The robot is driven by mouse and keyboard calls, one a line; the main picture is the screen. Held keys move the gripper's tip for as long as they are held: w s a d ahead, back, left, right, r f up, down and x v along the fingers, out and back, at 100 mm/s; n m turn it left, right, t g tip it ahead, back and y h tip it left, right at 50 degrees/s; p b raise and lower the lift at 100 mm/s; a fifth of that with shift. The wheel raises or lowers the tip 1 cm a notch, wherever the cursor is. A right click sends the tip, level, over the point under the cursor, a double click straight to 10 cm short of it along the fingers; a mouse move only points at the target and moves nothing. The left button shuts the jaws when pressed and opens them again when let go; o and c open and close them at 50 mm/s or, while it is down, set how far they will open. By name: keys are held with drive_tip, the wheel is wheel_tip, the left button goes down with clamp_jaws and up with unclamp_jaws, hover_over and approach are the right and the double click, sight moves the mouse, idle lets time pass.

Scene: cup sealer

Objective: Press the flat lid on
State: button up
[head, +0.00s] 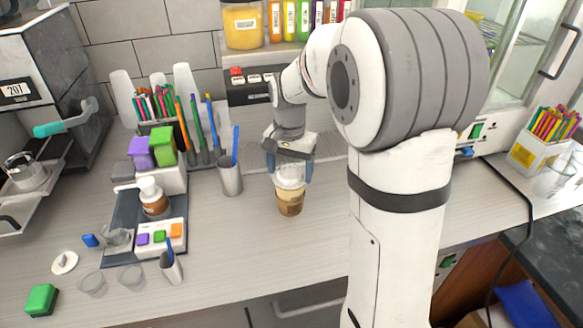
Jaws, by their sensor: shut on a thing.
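A brown and cream paper cup (290,200) stands upright on the counter near the middle of the head view. A whitish lid (290,176) is at the top of the cup, below my gripper. I cannot tell whether it is fully seated on the rim. My gripper (290,168) points down, with its fingers on either side of the lid, shut on it. The inside of the cup is hidden by the lid and the gripper.
A metal holder (229,178) with a blue stick stands left of the cup. The counter (250,245) in front of the cup is clear.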

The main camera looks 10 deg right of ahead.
drive_tip(key=o, duration=1)
drive_tip(key=shift+r, duration=0.1)
drive_tip(key=shift+r+p, duration=2.6)
drive_tip(key=shift+r, duration=0.85)
drive_tip(key=shift+c, duration=0.6)
clamp_jaws()
drive_tip(key=shift+f, duration=0.3)
